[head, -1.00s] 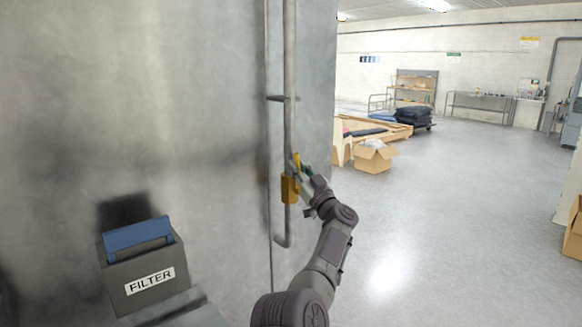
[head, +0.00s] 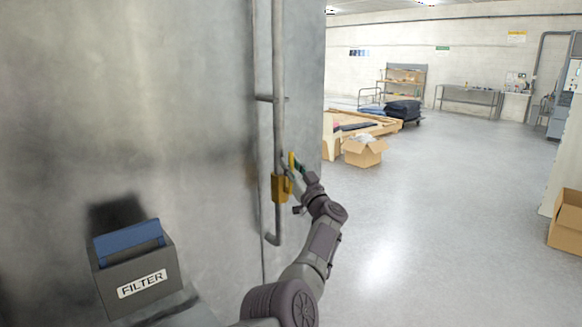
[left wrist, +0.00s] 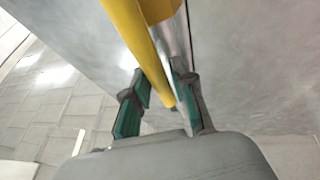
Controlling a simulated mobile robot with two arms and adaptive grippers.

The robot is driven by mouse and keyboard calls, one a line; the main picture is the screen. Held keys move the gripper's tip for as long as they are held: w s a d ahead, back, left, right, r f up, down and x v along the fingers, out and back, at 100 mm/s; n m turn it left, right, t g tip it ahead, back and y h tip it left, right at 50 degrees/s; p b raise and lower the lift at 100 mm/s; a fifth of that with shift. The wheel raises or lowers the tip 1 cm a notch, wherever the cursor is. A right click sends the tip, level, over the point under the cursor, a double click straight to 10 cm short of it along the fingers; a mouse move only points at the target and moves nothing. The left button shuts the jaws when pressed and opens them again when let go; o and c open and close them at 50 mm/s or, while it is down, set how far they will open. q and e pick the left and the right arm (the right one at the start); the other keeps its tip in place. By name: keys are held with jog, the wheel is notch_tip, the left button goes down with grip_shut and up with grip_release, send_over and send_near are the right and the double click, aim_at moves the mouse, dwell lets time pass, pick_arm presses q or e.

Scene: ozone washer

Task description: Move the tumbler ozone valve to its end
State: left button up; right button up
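The tumbler ozone valve (head: 281,187) is a yellow-brown body on a vertical grey pipe (head: 279,100) at the side of the large metal cabinet. Its yellow handle (head: 291,162) points up beside the pipe. My left gripper (head: 297,170) is at the handle, to the right of the pipe. In the left wrist view the yellow handle (left wrist: 150,60) runs down between the two green-padded fingers of the left gripper (left wrist: 161,88). The fingers look closed around the handle, with its end close to the palm. My right gripper is not in view.
The metal cabinet wall (head: 150,90) fills the left side. A grey box labelled FILTER (head: 137,270) with a blue insert stands at lower left. The floor (head: 430,220) to the right is open, with a cardboard box (head: 364,152) farther back and another (head: 567,225) at the right edge.

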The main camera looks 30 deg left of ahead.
pick_arm(q)
jog(key=shift+o, duration=0.7)
jog(key=shift+w+f, duration=0.1)
jog(key=shift+f, duration=0.05)
jog(key=shift+d, duration=0.1)
jog(key=v, duration=1.1)
jog(key=shift+s+d, duration=0.25)
jog(key=shift+d, duration=0.1)
jog(key=shift+f, duration=0.1)
